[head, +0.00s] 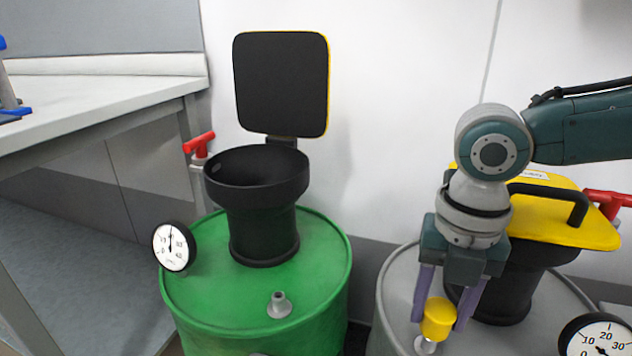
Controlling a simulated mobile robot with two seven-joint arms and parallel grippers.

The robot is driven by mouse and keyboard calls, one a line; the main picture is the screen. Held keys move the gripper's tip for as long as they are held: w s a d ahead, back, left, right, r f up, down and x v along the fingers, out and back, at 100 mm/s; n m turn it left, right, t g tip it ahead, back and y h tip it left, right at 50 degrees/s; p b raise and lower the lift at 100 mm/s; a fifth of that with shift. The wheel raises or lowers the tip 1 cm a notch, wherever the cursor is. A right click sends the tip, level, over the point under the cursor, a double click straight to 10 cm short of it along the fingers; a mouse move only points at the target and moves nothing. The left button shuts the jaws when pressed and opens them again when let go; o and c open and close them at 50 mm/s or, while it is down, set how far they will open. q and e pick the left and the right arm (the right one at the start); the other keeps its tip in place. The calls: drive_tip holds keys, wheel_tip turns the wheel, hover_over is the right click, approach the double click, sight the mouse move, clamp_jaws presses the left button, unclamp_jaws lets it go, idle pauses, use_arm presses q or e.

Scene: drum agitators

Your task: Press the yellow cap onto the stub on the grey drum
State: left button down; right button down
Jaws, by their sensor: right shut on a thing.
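The yellow cap (438,320) is between the purple fingers of my right gripper (440,312), which is shut on it and points down. The grey drum (392,302) stands at the lower right. Its metal stub (426,346) shows just below the cap, slightly to its left, at the bottom of the picture. The cap hides the stub's upper part, and I cannot tell whether the two touch. My left gripper is not in view.
The grey drum carries a black funnel (512,298) with a yellow lid (560,232), a gauge (598,338) and a red-handled valve (606,200). A green drum (205,290) with an open-lidded funnel and a bare stub (279,304) stands left. A bench (105,98) is far left.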

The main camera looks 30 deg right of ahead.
drive_tip(key=shift+f, duration=0.2)
drive_tip(key=shift+f+p, duration=0.1)
drive_tip(key=shift+p, duration=0.2)
drive_tip(key=shift+f, duration=0.15)
idle(0.3)
